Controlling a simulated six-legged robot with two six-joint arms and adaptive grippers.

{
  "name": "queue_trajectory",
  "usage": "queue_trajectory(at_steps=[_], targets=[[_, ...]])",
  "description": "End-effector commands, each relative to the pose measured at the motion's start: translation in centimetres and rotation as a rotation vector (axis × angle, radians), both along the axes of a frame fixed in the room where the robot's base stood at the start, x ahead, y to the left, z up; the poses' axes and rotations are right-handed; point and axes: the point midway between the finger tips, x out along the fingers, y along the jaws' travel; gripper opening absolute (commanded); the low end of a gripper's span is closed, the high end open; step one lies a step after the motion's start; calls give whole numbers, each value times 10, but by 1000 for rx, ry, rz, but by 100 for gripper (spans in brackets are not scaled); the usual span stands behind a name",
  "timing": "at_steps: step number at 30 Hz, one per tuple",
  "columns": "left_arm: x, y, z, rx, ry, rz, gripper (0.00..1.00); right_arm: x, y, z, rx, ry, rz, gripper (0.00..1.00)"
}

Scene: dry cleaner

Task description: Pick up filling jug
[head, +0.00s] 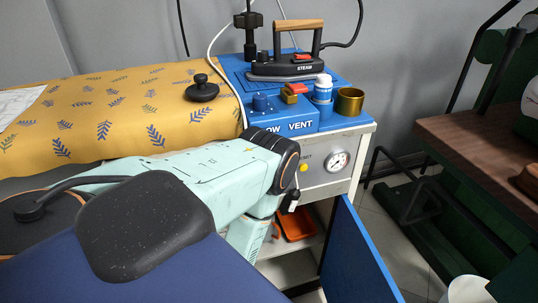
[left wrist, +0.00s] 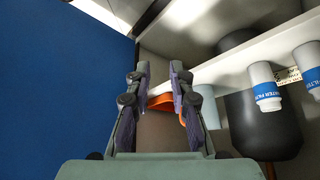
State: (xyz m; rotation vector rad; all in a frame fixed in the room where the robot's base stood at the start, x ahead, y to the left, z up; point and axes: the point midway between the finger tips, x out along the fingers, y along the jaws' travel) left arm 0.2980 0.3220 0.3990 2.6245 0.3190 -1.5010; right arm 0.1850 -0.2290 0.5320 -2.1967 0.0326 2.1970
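In the left wrist view my left gripper (left wrist: 160,75) is open, with its two fingers apart inside the low cabinet. An orange piece (left wrist: 160,101) shows between and beyond the fingers. A pale bluish thing (left wrist: 209,110) is partly hidden behind the right finger, with a thin orange strip beside it. This may be the filling jug, but I cannot tell for sure. I see no contact with it. In the head view my left arm bends down at the cabinet and its gripper is hidden. An orange tray-like thing (head: 297,225) lies inside the cabinet. My right gripper is not seen.
The blue cabinet door (head: 355,255) stands open and also shows in the left wrist view (left wrist: 65,80). White water filters (left wrist: 264,85) and a black tank (left wrist: 262,125) are right of the gripper. A steam iron (head: 290,65) and a brass cup (head: 350,101) stand on top.

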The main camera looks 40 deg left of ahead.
Motion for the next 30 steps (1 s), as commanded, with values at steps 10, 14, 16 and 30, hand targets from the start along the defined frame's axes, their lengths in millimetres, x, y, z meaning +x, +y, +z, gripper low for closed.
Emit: queue_trajectory(at_steps=[10,14,16,30], targets=[[117,80,-19,144,-553,4,22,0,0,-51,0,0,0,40],[132,85,-8,155,-625,-3,22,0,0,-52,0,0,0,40],[139,86,-9,156,-633,-4,22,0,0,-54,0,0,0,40],[193,95,-22,155,-629,-2,22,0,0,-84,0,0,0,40]])
